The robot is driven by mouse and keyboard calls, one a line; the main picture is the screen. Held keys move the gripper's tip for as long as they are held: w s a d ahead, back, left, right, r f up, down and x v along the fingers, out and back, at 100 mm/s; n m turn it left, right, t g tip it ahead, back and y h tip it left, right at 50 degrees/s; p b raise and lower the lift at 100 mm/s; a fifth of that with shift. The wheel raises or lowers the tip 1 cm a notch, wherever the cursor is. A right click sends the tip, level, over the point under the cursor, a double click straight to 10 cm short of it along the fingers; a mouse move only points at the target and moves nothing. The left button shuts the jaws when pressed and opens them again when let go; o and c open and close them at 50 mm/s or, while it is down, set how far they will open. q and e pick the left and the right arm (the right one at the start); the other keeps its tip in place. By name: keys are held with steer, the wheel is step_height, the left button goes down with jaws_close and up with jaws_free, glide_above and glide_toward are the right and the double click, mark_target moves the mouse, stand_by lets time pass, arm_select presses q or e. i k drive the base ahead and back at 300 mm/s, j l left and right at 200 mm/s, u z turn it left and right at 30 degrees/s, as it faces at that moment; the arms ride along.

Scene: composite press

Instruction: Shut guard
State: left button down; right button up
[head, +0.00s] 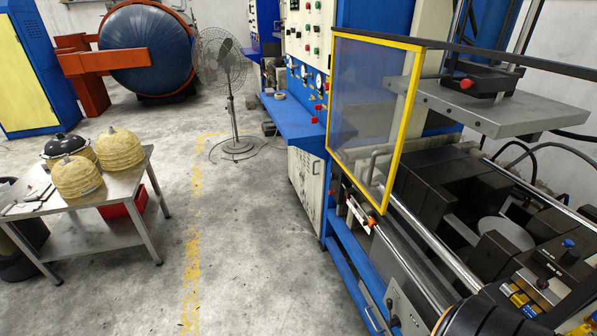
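The guard (367,95) is a clear panel in a yellow frame, in the middle right of the head view. It stands upright at the far end of the press front. A dark top rail (510,57) runs from it to the right, and the near part of the press front is uncovered. A small orange-red part (372,222) shows near the guard's lower corner.
The press (440,195) shows dark blocks inside and chrome rods (430,238) along its front. A metal table (120,190) with several woven domes stands at left. A fan (222,75) stands behind. The floor between table and press is clear.

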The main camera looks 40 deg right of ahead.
mark_target(420, 50)
steer(key=i+z, duration=0.5)
steer(key=i+j+z, duration=0.25)
steer(key=i+z, duration=0.25)
steer(key=k, duration=0.1)
